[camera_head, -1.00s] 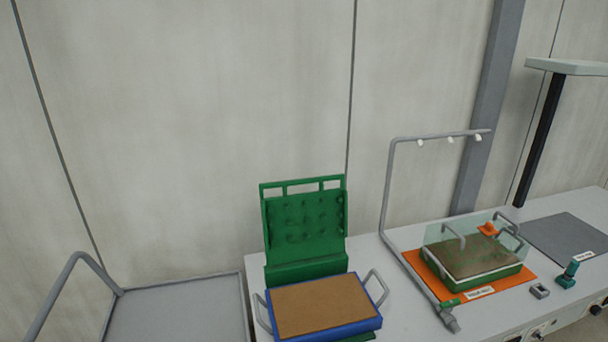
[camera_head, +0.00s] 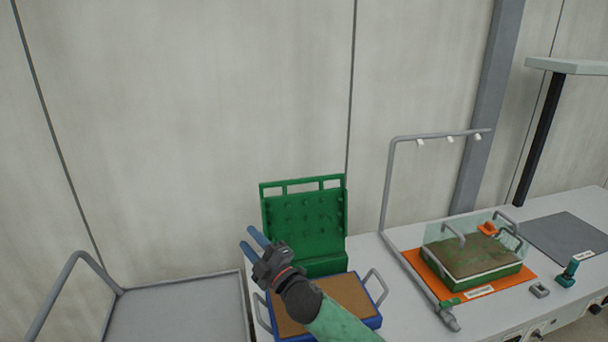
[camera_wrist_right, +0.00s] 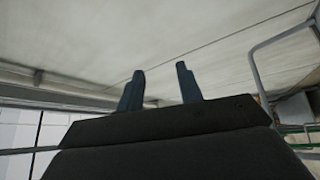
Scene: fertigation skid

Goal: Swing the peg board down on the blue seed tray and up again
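The green peg board (camera_head: 304,222) stands upright behind the blue seed tray, with several pegs on its face and a slotted bar along its top. The blue seed tray (camera_head: 362,324) holds brown soil and has grey handles at its sides. My right gripper (camera_head: 253,238) is in front of and left of the peg board, above the tray. Its two blue fingers are apart with nothing between them, as the right wrist view (camera_wrist_right: 159,88) also shows. My right forearm hides part of the tray. My left gripper is not in view.
A grey cart (camera_head: 180,306) with a rail stands at left. Right of the tray, a grey pipe frame (camera_head: 392,180) rises near a green tray with a clear cover (camera_head: 484,262) on an orange mat (camera_head: 428,276).

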